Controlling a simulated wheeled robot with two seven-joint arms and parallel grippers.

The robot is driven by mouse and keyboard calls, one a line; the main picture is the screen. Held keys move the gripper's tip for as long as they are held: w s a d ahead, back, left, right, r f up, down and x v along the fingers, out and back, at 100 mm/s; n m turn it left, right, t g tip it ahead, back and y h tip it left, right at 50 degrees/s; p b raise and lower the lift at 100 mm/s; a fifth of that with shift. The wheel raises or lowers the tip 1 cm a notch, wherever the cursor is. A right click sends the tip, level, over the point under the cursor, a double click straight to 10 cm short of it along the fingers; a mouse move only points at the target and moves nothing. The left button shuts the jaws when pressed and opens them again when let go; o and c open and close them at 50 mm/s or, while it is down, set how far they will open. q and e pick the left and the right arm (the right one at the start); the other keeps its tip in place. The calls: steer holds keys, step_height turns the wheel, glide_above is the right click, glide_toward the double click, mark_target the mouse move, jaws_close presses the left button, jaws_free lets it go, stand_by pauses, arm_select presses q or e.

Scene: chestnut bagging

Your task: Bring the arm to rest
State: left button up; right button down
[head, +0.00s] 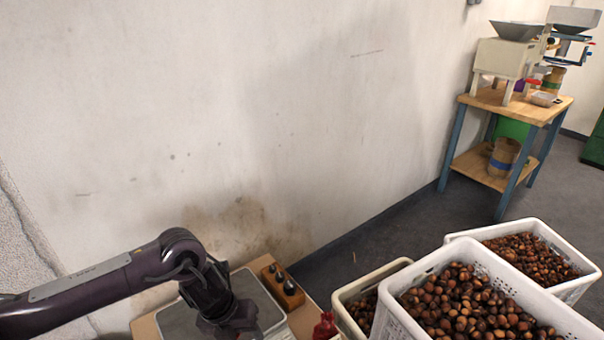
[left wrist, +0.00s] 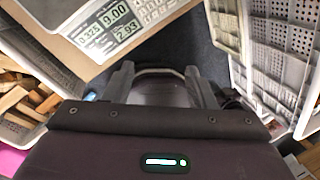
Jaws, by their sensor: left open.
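My left arm (head: 100,290) comes in from the left in the head view, bent down at the wrist above the scale's metal plate. Its fingertips are cut off or hidden at the bottom edge there. In the left wrist view my left gripper (left wrist: 165,78) has its two fingers spread apart with nothing between them; dark floor shows behind. The scale (head: 178,322) sits on a wooden table at the bottom; its digital display (left wrist: 112,22) reads in the left wrist view. My right arm and gripper do not show.
White crates of chestnuts (head: 385,315) stand right of the table. A wooden block with dark knobs (head: 283,287) and a red object (head: 325,326) lie near the scale. A bin of wood pieces (left wrist: 38,118) is at left in the wrist view. A machine bench (head: 550,108) stands far off.

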arm_select(q)
steer(key=w+d+f+n+t+h, duration=0.1)
steer(key=d+f+n+t+h, duration=0.1)
steer(key=d+f+n, duration=0.35)
steer(key=w+d+f+n+t+h, duration=0.1)
steer(key=d+f+n+t+h, duration=0.15)
steer(key=d+n, duration=0.65)
steer(key=s+a+f+n+g+y, duration=0.1)
steer(key=s+a+f+n+y, duration=0.1)
steer(key=s+a+f+n, duration=0.6)
steer(key=s+a+f+n+y, duration=0.35)
steer(key=a+f+n, duration=0.35)
steer(key=f, duration=0.3)
steer(key=s+a+f+n+g+p, duration=0.1)
steer(key=s+a+f+p, duration=0.1)
steer(key=s, duration=0.7)
steer(key=s+a+f+n+g+y+p, duration=0.1)
steer(key=s+a+f+p, duration=0.1)
steer(key=s+a+p, duration=0.2)
steer(key=s+a+f+n+g+p, duration=0.1)
steer(key=s+p, duration=0.6)
steer(key=s, duration=0.7)
steer(key=a+f+n, duration=0.1)
steer(key=a, duration=0.1)
steer(key=shift+a, duration=0.35)
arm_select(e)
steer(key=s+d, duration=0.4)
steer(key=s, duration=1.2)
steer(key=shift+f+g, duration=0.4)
